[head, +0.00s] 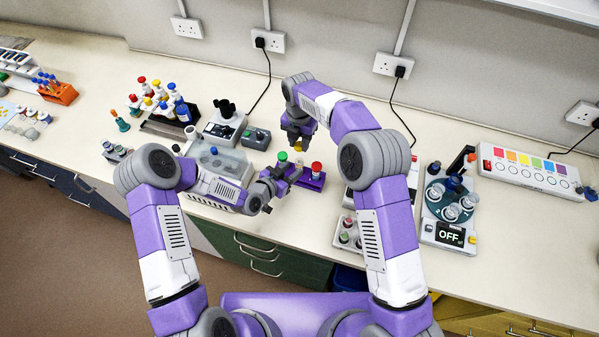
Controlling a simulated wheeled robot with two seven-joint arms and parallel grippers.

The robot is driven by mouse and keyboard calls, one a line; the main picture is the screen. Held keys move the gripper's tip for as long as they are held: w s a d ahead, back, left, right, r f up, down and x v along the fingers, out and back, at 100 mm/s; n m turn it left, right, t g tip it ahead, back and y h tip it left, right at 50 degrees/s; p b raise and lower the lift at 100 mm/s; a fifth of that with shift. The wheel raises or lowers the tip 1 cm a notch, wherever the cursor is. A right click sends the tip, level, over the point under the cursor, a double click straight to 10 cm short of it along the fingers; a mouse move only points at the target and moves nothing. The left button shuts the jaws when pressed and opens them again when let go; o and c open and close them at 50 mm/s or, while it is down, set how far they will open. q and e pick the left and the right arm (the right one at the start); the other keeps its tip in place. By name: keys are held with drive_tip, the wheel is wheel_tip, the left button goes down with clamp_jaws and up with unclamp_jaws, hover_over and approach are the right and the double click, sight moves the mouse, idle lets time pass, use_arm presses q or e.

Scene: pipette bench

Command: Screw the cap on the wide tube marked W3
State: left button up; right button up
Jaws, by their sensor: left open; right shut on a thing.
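A small purple rack (313,184) stands on the bench in the middle of the head view. A tube with a red cap (317,167) stands at its right side, and a green cap (282,156) shows at its left. My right gripper (298,142) is above and behind the rack, pointing down. It is shut on a small yellow cap (298,150). My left gripper (283,178) is open at the left front of the rack, below the green cap. It hides part of the rack and what stands there. The mark W3 is too small to read.
A grey tray with vials (346,222) lies in front of the rack, right of it. A centrifuge-like device marked OFF (449,233) stands further right. A clear-lidded box (218,158) is left of the rack.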

sight(297, 167)
use_arm(q)
drive_tip(key=shift+x, duration=1.8)
clamp_jaws()
